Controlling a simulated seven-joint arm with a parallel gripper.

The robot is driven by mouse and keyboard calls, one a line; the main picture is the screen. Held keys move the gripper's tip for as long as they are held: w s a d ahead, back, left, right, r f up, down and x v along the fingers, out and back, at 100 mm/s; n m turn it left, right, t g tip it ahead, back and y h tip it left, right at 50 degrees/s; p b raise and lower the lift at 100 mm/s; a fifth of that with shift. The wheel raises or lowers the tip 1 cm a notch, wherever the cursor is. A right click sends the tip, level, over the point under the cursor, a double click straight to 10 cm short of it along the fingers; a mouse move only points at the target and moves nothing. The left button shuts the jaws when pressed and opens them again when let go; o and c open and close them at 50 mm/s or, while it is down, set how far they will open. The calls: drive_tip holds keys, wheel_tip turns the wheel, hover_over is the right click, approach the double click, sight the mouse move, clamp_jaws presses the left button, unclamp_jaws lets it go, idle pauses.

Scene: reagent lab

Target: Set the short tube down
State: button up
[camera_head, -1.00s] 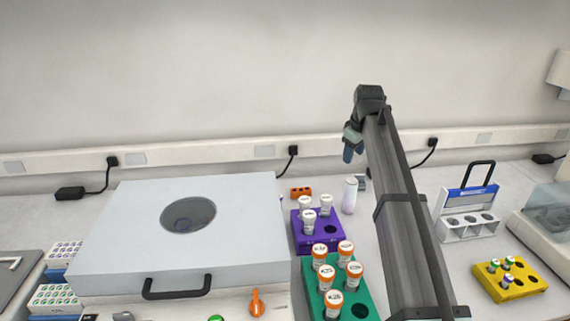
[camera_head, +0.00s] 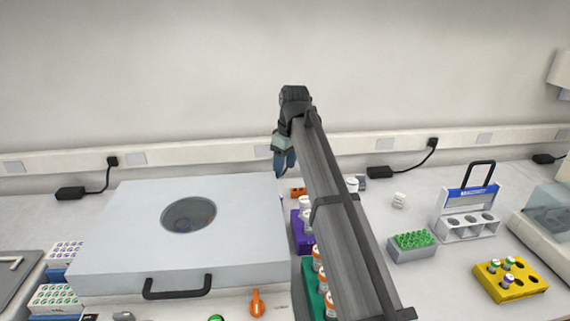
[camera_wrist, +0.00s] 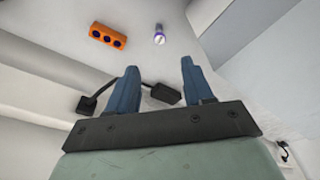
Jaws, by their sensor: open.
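My gripper (camera_head: 285,162) is raised above the back of the bench, between the grey box and the purple rack. In the wrist view my gripper (camera_wrist: 163,88) has its two blue fingers wide apart, with nothing between them. A small tube (camera_wrist: 159,35) with a pale body and a purple part is on the white bench, beside an orange rack (camera_wrist: 107,37) with dark holes. It is clear of my fingers; I cannot tell for sure whether it stands or lies. The orange rack shows in the head view (camera_head: 298,192).
A large grey lidded box (camera_head: 110,240) fills the left. A purple rack (camera_head: 296,232) and a green rack (camera_head: 308,300) of capped tubes are partly behind my arm. A grey rack of green tubes (camera_head: 412,258), white holder (camera_head: 470,231) and yellow rack (camera_head: 525,290) stand right.

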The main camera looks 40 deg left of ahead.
drive_tip(key=f, duration=0.4)
drive_tip(key=a+f, duration=0.1)
drive_tip(key=f, duration=0.4)
drive_tip(key=a+f, duration=0.1)
drive_tip(key=f, duration=0.3)
drive_tip(key=shift+f, duration=0.35)
clamp_jaws()
